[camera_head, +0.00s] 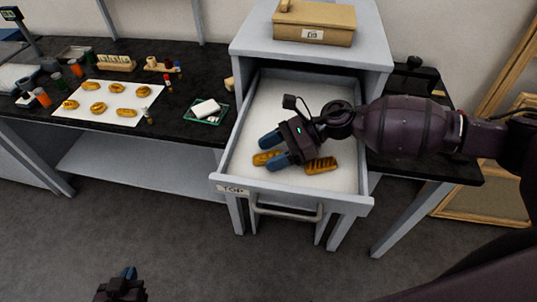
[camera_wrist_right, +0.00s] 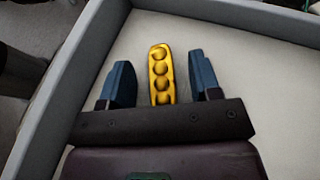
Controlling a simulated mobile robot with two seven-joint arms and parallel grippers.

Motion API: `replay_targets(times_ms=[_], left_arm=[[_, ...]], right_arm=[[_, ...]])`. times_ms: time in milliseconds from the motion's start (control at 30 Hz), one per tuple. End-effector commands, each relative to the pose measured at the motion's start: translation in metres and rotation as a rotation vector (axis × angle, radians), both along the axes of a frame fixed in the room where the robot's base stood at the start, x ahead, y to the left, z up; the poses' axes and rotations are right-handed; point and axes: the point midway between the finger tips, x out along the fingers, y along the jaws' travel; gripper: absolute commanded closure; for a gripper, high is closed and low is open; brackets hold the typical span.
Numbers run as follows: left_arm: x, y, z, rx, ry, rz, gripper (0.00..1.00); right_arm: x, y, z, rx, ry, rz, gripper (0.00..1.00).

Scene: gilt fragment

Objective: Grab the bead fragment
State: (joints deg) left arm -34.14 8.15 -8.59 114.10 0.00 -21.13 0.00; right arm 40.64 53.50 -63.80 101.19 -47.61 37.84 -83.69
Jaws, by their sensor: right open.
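The bead fragment (camera_wrist_right: 161,72), a short golden strip with a row of round beads, lies on the pale floor of the open drawer. In the right wrist view it stands between my two blue fingers, with a gap on each side. In the head view the golden fragment (camera_head: 261,159) shows at the fingertips, partly covered. My right gripper (camera_head: 266,151) is open over the drawer, with nothing held. My left gripper (camera_head: 122,284) is at the bottom edge of the head view, far from the drawer; its fingers are too unclear to judge.
A second, ridged golden fragment (camera_head: 321,165) lies in the drawer (camera_head: 226,160) to the right of my right gripper. The drawer walls surround both pieces. A box (camera_head: 314,26) sits on the cabinet top. Several golden pieces lie on a white sheet (camera_head: 72,111) on the dark counter at left.

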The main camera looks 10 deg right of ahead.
Motion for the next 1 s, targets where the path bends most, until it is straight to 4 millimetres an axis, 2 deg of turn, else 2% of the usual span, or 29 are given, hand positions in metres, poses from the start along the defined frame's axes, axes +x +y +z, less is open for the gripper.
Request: replay_targets(times_ms=[133,467,767,867,1000], left_arm=[[0.0,0.0,0.0,0.0,0.0,0.0,1.0],[-0.002,0.0,-0.001,0.001,0.004,0.001,1.0],[-0.006,0.001,-0.004,0.0,0.013,0.004,1.0],[-0.006,0.001,-0.004,0.001,0.013,0.003,1.0],[-0.006,0.001,-0.004,0.001,0.012,0.003,1.0]], right_arm=[[0.0,0.0,0.0,0.0,0.0,0.0,0.44],[0.0,0.0,0.0,0.0,-0.001,0.0,0.95],[0.0,0.0,0.003,0.0,-0.002,0.001,0.96],[0.001,-0.001,0.012,0.0,-0.003,0.001,0.96],[0.0,-0.001,0.035,-0.001,-0.006,0.001,0.96]])
